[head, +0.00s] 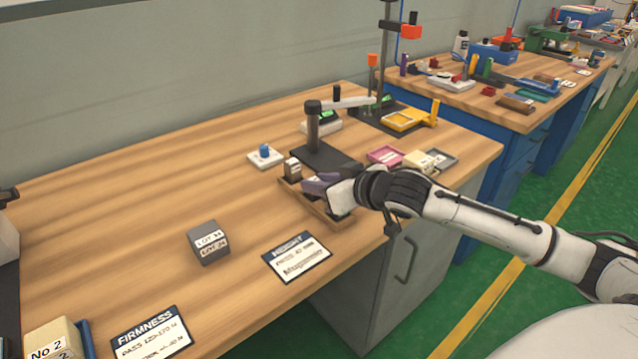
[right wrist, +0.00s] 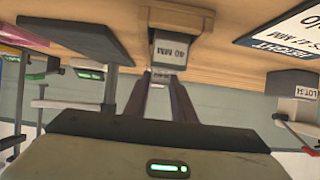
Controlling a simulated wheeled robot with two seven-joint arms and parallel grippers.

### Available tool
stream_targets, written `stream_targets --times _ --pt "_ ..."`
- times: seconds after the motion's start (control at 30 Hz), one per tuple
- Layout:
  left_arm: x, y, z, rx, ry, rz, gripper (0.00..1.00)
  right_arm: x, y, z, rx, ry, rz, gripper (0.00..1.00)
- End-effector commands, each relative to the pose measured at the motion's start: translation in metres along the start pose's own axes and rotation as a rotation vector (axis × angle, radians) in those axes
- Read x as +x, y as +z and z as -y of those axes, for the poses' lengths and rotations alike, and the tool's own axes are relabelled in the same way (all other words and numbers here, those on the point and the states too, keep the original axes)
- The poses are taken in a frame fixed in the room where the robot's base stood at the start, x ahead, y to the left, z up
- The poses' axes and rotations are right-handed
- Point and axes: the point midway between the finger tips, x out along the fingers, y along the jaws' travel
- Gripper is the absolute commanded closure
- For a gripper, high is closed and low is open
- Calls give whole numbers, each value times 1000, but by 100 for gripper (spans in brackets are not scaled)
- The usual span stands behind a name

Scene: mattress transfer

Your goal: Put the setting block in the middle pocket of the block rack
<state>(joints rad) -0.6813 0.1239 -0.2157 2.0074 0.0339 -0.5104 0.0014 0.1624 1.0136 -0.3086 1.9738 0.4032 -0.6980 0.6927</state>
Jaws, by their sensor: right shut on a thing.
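The wooden block rack (head: 334,222) lies near the front edge of the bench in the head view. A grey block with a pale label (head: 292,168) stands at its far-left end; the right wrist view shows a block labelled in MM (right wrist: 170,52) ahead of the fingers. My right gripper (head: 318,184) is over the middle of the rack, shut on the setting block (right wrist: 160,78), of which only a small pale, labelled part shows between the fingers. Fingers and hand hide most of it, so I cannot tell how deep it sits.
A dark gauge stand (head: 313,130) rises just behind the rack. A grey lot block (head: 208,243) and a height card (head: 297,257) lie to the left and front. The bench's left middle is clear.

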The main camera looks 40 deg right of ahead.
Motion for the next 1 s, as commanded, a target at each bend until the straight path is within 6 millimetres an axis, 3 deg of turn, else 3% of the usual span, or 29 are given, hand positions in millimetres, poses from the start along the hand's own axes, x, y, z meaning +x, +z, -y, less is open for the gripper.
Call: stream_targets --times 0.13,0.17,0.27,0.67,1.0 --pt "0 0 0 0 1 1 100 1 0 0 0 0 -4 100" --pt "0 1 0 -1 1 1 100 1 2 0 0 0 1 75" --pt "0 2 -1 -1 1 4 100 1 2 0 0 0 1 58" --pt "0 7 -1 -2 2 14 100 -3 0 0 -1 1 1 58" --pt "-2 6 -1 -3 2 15 100 -48 2 -1 -2 1 5 58"
